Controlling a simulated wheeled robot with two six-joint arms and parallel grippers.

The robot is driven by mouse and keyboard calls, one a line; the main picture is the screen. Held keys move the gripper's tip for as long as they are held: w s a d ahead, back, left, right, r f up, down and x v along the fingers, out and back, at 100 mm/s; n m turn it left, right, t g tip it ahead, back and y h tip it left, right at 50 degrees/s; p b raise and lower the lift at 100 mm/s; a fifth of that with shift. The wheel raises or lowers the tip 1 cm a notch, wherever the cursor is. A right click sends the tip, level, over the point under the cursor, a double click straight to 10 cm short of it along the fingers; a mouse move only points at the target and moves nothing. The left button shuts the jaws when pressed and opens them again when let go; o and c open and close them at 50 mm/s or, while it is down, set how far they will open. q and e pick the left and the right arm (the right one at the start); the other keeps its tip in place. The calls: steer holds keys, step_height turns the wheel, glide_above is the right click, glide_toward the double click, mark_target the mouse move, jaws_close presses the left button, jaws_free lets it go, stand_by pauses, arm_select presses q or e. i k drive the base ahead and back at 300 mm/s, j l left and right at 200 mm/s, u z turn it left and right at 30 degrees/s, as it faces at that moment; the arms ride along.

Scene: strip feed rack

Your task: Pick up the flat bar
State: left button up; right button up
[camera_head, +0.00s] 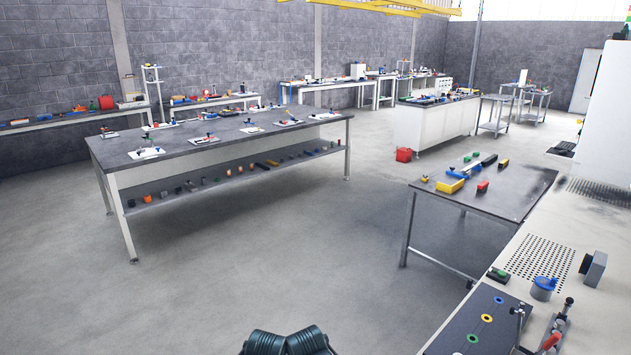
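I cannot pick out the flat bar with certainty; the small parts in view are far off. A dark table (515,189) at the right carries a yellow block (450,186), a long blue piece (462,172), a long black piece (489,160) and small red, green and yellow blocks. Dark ribbed parts of my own body show at the bottom middle edge. No gripper fingers can be seen, and neither gripper is near any object in view.
A long grey workbench (225,143) with a lower shelf of small parts stands at left. A pale perforated bench (590,225) with a dark panel (465,330), a blue round part (543,288) and a clamp fills the right.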

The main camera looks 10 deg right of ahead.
mark_target(471, 166)
steer(key=i+j+u, duration=0.15)
steer(key=i+u, duration=0.6)
steer(key=i, duration=0.2)
steer(key=i+z, duration=0.3)
steer(key=i, duration=0.25)
steer(key=i+j+z, duration=0.15)
steer(key=i+z, duration=0.15)
steer(key=i, duration=0.2)
steer(key=i+l+z, duration=0.25)
steer(key=i+z, duration=1)
steer(key=i+j+z, duration=0.25)
steer(key=i+z, duration=0.15)
steer(key=i+l+z, duration=0.1)
steer(key=i+z, duration=0.2)
steer(key=i, duration=1.45)
steer(key=z, duration=0.7)
steer(key=j+z, duration=1.35)
steer(key=k+j+z, duration=0.1)
steer(key=j, duration=0.25)
steer(key=k+j, duration=0.15)
steer(key=j, duration=0.25)
steer(key=k+j+z, duration=0.15)
steer(key=j, duration=0.2)
steer(key=k+j+z, duration=0.1)
steer(key=j, duration=0.25)
steer(key=k+j, duration=0.25)
steer(key=i+j+z, duration=0.05)
steer(key=j, duration=0.05)
